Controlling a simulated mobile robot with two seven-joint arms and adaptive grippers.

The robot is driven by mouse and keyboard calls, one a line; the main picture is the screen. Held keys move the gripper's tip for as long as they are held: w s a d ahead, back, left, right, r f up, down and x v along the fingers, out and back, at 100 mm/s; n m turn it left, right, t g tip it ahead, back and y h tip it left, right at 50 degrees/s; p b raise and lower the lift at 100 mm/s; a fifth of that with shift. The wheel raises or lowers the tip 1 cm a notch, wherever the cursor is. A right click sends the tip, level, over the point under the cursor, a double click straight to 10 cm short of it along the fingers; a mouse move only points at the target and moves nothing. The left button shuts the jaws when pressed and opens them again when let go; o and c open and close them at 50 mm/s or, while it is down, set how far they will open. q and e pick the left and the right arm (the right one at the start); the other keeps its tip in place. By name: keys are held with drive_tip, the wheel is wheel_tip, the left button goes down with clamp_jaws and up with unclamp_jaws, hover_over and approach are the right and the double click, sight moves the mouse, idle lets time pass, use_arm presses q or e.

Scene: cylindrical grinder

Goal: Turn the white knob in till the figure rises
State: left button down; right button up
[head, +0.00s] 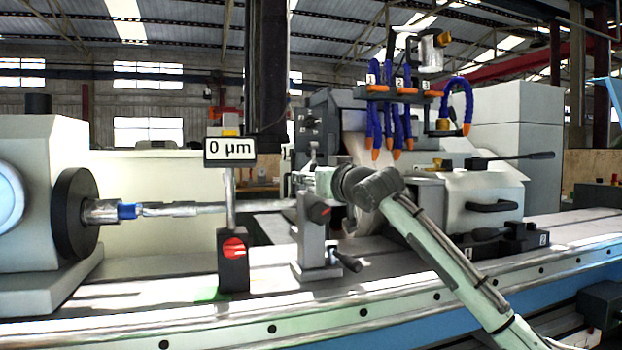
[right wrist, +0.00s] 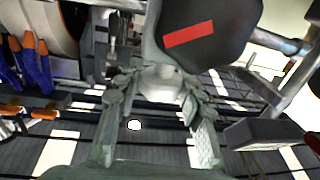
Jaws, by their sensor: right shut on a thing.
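The white knob (right wrist: 160,79) sits between the two fingers of my right gripper (right wrist: 158,88) in the right wrist view. The gripper is shut on it. In the head view my right gripper (head: 322,181) reaches in from the right to the top of the grey steady rest (head: 313,236); the knob cannot be made out there. The figure display (head: 230,151) reads "0 µm" and stands on a post left of the rest. A long shaft (head: 215,208) runs level from the chuck toward the rest. My left gripper is not in view.
A black knob with a red stripe (right wrist: 205,20) is close by the fingers in the right wrist view. Blue coolant hoses (head: 377,130) hang behind my right arm. A black chuck (head: 76,212) is at the left. The machine table's front (head: 130,325) is clear.

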drive_tip(key=shift+a+h, duration=0.1)
drive_tip(key=shift+h, duration=0.2)
drive_tip(key=m+t+h+b, duration=0.1)
drive_tip(key=m+h, duration=0.1)
drive_tip(key=h, duration=0.1)
drive_tip(key=shift+s+a+f+m+h, duration=0.1)
drive_tip(key=shift+m+h, duration=0.2)
drive_tip(key=shift+m, duration=0.1)
drive_tip(key=m+h, duration=0.2)
drive_tip(key=h, duration=0.1)
drive_tip(key=shift+t, duration=0.3)
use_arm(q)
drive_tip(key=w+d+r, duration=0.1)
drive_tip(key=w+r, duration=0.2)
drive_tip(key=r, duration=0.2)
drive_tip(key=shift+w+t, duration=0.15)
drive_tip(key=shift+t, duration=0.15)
use_arm(e)
drive_tip(key=shift+m+h, duration=1)
drive_tip(key=shift+h, duration=0.7)
drive_tip(key=o, duration=1.2)
